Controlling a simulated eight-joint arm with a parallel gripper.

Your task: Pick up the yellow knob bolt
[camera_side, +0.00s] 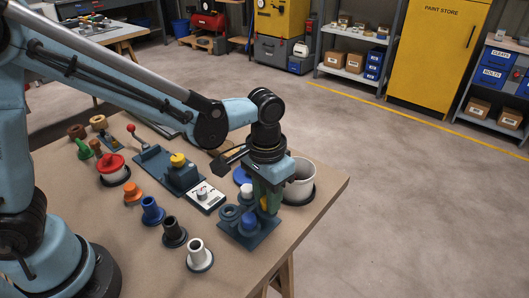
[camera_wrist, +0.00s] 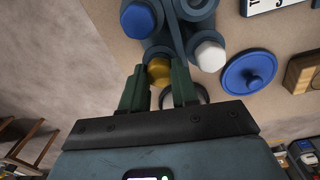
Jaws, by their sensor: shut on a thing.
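The yellow knob bolt (camera_wrist: 159,71) shows between my two fingers in the wrist view. A sliver of it also shows in the side view (camera_side: 264,203). My gripper (camera_wrist: 159,88) is shut on it, one green finger on each side. In the side view my gripper (camera_side: 267,203) points down over the right part of a dark blue rack (camera_side: 252,239). The bolt's lower part is hidden, so I cannot tell whether it is still in its socket. A blue knob (camera_side: 249,220) and a white knob (camera_side: 247,190) stand in the rack beside my gripper.
A white cup (camera_side: 300,183) stands close behind my gripper at right. A blue round lid (camera_wrist: 249,73) lies near the rack. A small white-topped box (camera_side: 204,196) and several bushings on posts stand to the left. The table's right corner is bare.

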